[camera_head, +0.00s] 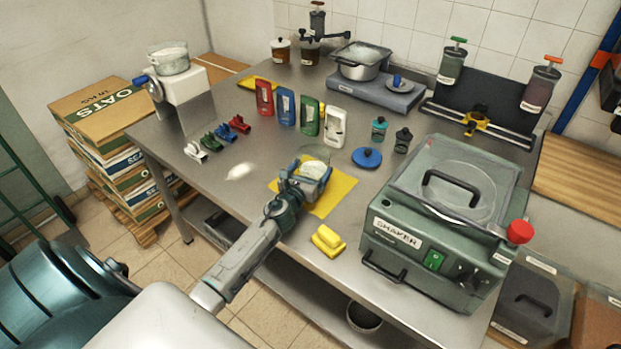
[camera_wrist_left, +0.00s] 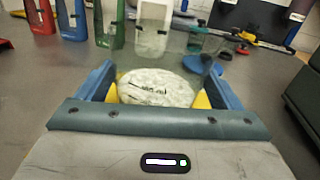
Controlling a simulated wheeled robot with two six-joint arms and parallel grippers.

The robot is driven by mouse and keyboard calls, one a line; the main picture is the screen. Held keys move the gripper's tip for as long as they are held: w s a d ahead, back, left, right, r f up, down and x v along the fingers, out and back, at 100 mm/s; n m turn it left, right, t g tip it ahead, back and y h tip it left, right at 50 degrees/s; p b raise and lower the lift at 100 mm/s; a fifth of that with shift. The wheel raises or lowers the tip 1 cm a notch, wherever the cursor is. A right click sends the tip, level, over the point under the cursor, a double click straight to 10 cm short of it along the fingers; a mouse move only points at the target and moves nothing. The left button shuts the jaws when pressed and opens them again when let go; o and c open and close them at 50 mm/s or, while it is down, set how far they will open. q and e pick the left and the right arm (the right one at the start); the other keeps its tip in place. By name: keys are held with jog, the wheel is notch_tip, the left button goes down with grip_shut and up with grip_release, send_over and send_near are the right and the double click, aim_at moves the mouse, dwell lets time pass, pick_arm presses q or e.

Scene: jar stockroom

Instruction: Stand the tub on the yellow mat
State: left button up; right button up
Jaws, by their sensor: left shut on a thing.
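The tub (camera_head: 313,168) is clear with white contents and a lid-like pale top. My left gripper (camera_head: 305,181) is shut on it from the front, one finger on each side. In the left wrist view the tub (camera_wrist_left: 158,87) sits between the blue fingers (camera_wrist_left: 157,90) and looks upright. The yellow mat (camera_head: 338,196) lies on the steel table under and around the tub and gripper. I cannot tell whether the tub's base touches the mat, as the gripper hides it. My right gripper is not in view.
A yellow block-like thing (camera_head: 328,241) lies near the front edge. A blue lid (camera_head: 367,157) is right of the tub. The shaker machine (camera_head: 437,222) stands to the right.

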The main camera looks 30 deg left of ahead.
pick_arm(q)
notch_tip(320, 180, down, 2)
jog(key=shift+f+b, duration=0.25)
jog(key=shift+b, duration=0.4)
jog(key=shift+r, duration=0.15)
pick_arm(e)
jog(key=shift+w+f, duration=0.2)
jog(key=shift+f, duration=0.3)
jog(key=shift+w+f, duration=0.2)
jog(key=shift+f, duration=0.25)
pick_arm(q)
jog(key=o, duration=0.8)
jog(key=shift+f, duration=0.2)
jog(key=shift+o, duration=0.2)
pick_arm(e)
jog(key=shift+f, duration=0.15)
pick_arm(q)
jog(key=shift+r, duration=0.15)
